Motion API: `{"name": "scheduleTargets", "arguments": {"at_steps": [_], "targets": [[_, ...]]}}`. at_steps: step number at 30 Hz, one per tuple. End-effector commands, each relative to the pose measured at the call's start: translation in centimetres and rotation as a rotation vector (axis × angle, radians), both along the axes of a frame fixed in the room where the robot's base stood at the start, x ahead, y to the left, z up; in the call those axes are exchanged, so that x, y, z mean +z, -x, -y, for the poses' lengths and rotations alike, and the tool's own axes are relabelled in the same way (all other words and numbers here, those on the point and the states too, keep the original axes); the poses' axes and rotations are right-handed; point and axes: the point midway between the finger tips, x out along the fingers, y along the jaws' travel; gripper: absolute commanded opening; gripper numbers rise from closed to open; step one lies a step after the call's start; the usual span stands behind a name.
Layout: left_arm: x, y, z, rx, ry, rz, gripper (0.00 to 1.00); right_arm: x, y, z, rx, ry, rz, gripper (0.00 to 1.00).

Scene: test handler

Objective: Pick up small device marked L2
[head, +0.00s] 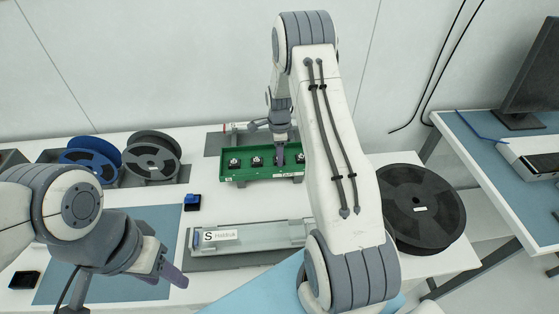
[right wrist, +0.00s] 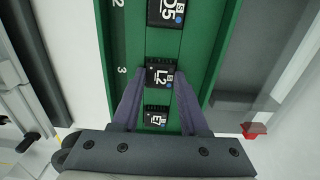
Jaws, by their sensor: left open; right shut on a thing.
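The small black device marked L2 (right wrist: 159,77) sits in the green tray (right wrist: 200,45), seen in the right wrist view. My right gripper (right wrist: 160,85) has one finger on each side of it and is shut on it. The device still appears at tray level. In the head view my right gripper (head: 280,154) reaches down into the green tray (head: 262,176), and its fingers hide the device there. My left gripper (head: 164,270) is open and empty at the lower left, over the blue mat.
Neighbouring devices marked D5 (right wrist: 166,12) and E1 (right wrist: 156,116) sit close in the same tray row. A clear-lidded holder (head: 250,238) lies in front of the tray. Blue (head: 92,155) and black (head: 152,155) reels stand left; a large black reel (head: 422,205) lies right.

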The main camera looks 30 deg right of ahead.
Motion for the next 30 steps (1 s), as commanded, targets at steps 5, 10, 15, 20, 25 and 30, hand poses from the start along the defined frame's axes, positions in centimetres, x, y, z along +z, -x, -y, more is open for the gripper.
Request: {"name": "scheduleTargets", "arguments": {"at_steps": [5,10,15,20,25,30], "targets": [[0.5,0.0,0.0,0.0,0.0,0.0,0.5,0.7,0.0,0.0,0.0,0.0,0.0,0.0],[1.2,0.0,0.0,0.0,0.0,0.0,0.5,1.6,0.0,0.0,0.0,0.0,0.001,0.0],[1.7,0.0,0.0,0.0,0.0,0.0,0.5,2.5,0.0,0.0,0.0,0.0,0.001,0.0],[2.3,0.0,0.0,0.0,0.0,0.0,0.5,3.3,0.0,0.0,0.0,0.0,0.001,0.0],[2.9,0.0,0.0,0.0,0.0,0.0,0.5,4.1,0.0,0.0,0.0,0.0,0.001,0.0],[3.4,0.0,0.0,0.0,0.0,0.0,0.5,4.9,0.0,0.0,0.0,0.0,0.0,0.0]]}}
